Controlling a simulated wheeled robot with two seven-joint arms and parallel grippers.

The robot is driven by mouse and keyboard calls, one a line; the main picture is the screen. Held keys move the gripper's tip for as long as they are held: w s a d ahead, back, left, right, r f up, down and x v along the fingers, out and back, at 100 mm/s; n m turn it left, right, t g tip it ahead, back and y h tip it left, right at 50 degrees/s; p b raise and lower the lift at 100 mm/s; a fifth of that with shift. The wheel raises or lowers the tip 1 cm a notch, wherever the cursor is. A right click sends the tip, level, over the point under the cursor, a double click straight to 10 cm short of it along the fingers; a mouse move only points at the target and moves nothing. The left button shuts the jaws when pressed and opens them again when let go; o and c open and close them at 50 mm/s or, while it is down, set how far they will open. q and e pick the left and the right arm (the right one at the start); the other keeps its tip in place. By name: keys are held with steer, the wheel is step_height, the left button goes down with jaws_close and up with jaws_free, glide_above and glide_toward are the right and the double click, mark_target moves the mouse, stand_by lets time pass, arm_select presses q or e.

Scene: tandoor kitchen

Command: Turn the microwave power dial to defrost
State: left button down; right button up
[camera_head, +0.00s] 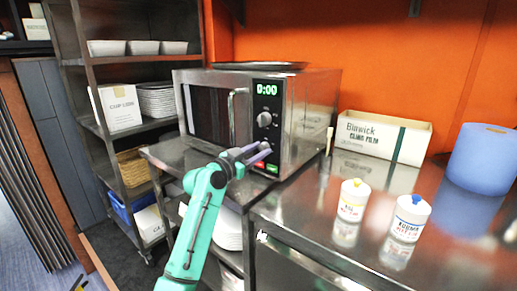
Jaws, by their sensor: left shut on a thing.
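The steel microwave (309,110) stands on the counter, its door closed and its front facing left of the view. Its control panel shows a green 0:00 display (267,89), a round upper dial (264,119) with nothing touching it, and red and green buttons (271,168) at the bottom. My left gripper (262,151) is at the panel below the upper dial, its fingers closed on what appears to be a lower dial. The fingers hide most of that dial, so its setting cannot be read. My right gripper is out of view.
A tray (260,66) lies on top of the microwave. On the steel counter (320,225) to the right are two white tubs (354,200) (410,218), a Binwick box (381,137) and a blue roll (485,160). A shelf rack (75,75) stands at left.

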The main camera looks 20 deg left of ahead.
arm_select(q)
steer(key=n+p, duration=0.2)
steer(key=n, duration=0.2)
steer(key=shift+r+t, duration=0.1)
steer(key=shift+t, duration=0.2)
steer(key=n+y+p, duration=0.1)
steer(key=n+p, duration=0.2)
steer(key=n, duration=0.2)
steer(key=shift+d, duration=0.1)
steer(key=n+p, duration=0.4)
steer(key=n, duration=0.1)
steer(key=shift+n+y, duration=0.3)
steer(key=shift+y, duration=0.1)
steer(key=shift+f+n+t+p, duration=0.2)
steer(key=shift+n+t+p, duration=0.1)
steer(key=shift+n+p, duration=0.75)
steer(key=c, duration=0.5)
jaws_free()
steer(key=shift+s, duration=0.1)
